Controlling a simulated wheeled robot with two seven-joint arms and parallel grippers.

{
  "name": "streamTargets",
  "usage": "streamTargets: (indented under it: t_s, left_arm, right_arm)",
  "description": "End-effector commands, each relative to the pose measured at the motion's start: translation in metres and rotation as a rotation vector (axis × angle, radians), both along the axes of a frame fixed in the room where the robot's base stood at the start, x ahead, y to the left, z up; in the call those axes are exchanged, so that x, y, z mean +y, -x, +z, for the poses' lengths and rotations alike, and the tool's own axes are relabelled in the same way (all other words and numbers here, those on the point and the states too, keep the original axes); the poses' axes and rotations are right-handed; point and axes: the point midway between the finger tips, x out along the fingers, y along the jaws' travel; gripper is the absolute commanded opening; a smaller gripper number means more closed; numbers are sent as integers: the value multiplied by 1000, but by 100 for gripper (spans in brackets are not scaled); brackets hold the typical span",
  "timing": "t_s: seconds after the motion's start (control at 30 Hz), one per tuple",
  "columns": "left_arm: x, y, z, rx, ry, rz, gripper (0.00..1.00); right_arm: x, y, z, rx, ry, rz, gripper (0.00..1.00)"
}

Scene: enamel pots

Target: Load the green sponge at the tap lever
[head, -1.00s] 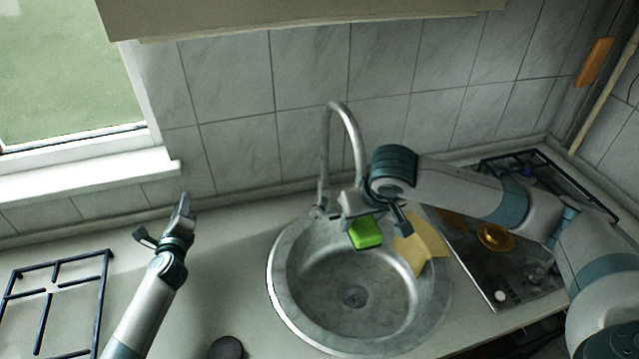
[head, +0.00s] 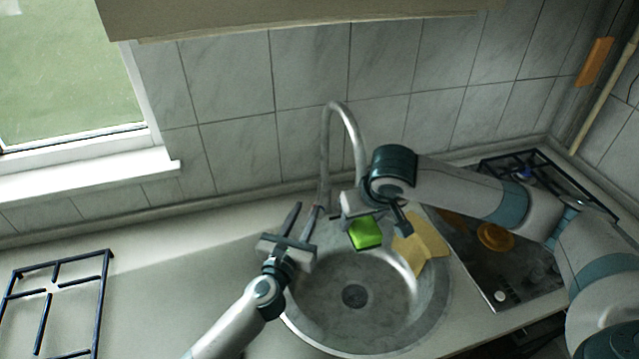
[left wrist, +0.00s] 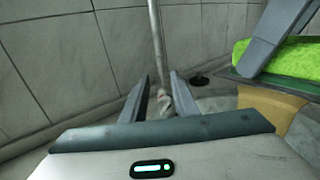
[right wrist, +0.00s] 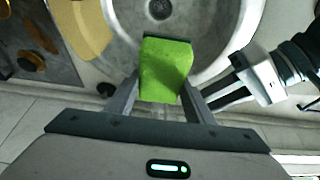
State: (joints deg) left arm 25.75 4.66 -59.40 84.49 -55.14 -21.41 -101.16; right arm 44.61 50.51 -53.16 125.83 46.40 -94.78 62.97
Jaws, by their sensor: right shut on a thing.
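The green sponge (head: 365,234), with a dark pad on one face, is held over the back of the sink. My right gripper (head: 374,216) is shut on it; the right wrist view shows the sponge (right wrist: 165,68) between both fingers. The metal tap (head: 326,150) rises behind the sink. My left gripper (head: 304,210) is open at the left side of the tap's base. In the left wrist view, the tap's upright pipe (left wrist: 156,40) and a small metal part, perhaps the lever (left wrist: 165,101), show between its fingers. The head view hides the lever's details.
The round sink (head: 437,315) lies below both grippers. A yellow cloth (head: 422,243) drapes over its right rim. A hob with a brass-coloured piece (head: 495,237) lies to the right. A dark rack (head: 52,290) stands on the left counter; the wall is close behind the tap.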

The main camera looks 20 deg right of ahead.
Motion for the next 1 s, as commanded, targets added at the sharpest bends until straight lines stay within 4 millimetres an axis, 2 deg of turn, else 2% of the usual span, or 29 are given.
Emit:
streamTargets:
  t_s: [0.57,1.0]
  left_arm:
    - [-5,-5,0,-2,-2,-2,27]
    - [-37,-46,0,-1,-1,-1,27]
  right_arm:
    - [0,0,0,0,0,0,30]
    - [0,0,0,0,0,0,30]
